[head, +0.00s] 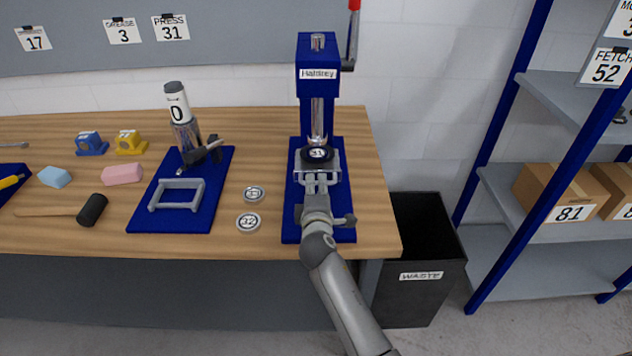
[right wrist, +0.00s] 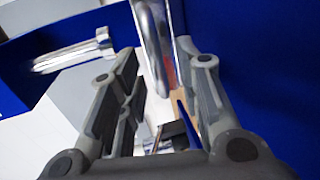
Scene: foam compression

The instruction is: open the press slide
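The blue press (head: 317,85) stands at the right end of the workbench, with a steel ram above its grey slide (head: 331,172). A dark round piece marked 31 (head: 318,154) sits on the slide under the ram. My right gripper (head: 319,187) is at the front of the slide, over the blue base plate (head: 318,234). In the right wrist view its fingers stand apart, with a grey rounded bar (right wrist: 153,45) showing between or just beyond them. I cannot tell whether they touch it. My left gripper is not in view.
A blue plate (head: 140,222) with a grey frame and an upright cylinder marked 0 is left of the press. Two round discs (head: 248,222) lie between them. A mallet (head: 92,210) and sponges lie farther left. A waste bin (head: 420,299) stands right of the bench.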

